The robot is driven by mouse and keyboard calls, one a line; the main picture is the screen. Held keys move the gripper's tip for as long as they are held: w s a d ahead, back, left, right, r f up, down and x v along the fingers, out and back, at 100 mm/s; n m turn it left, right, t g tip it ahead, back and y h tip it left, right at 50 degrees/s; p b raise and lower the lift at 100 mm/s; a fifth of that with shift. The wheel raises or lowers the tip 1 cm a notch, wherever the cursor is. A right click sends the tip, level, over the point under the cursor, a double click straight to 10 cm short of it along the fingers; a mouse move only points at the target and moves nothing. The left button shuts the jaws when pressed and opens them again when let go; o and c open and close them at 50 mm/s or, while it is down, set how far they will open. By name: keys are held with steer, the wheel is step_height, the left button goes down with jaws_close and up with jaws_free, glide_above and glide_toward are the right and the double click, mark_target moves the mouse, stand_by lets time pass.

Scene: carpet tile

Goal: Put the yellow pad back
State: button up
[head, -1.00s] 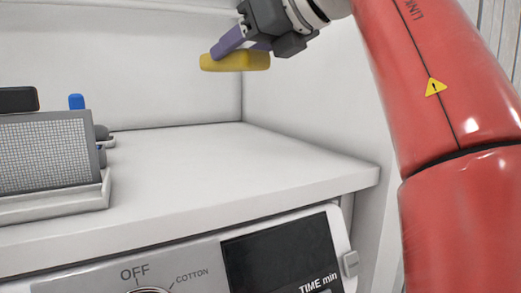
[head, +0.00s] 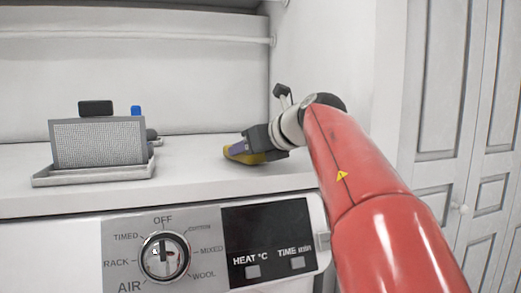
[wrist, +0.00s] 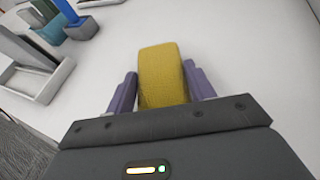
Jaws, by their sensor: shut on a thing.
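The yellow pad (wrist: 162,75) sits between the two purple fingers of my gripper (wrist: 163,88) in the wrist view. In the head view my gripper (head: 240,151) is shut on the yellow pad (head: 238,158) at the right part of the white top (head: 190,173). The pad is low over this surface; I cannot tell whether it touches it. The gripper hides part of the pad.
A grey mesh panel (head: 98,143) stands in a white tray (head: 93,174) at the left. A black item (head: 96,107) and a blue item (head: 136,111) show behind it. The top between tray and gripper is clear. A wall rises behind.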

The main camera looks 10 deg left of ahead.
steer(key=shift+a+f, duration=0.1)
steer(key=shift+f, duration=0.15)
steer(key=o, duration=1.1)
steer(key=shift+c, duration=0.2)
steer(key=shift+r, duration=0.35)
steer(key=b+v, duration=0.2)
steer(key=v, duration=1)
steer(key=shift+f, duration=0.15)
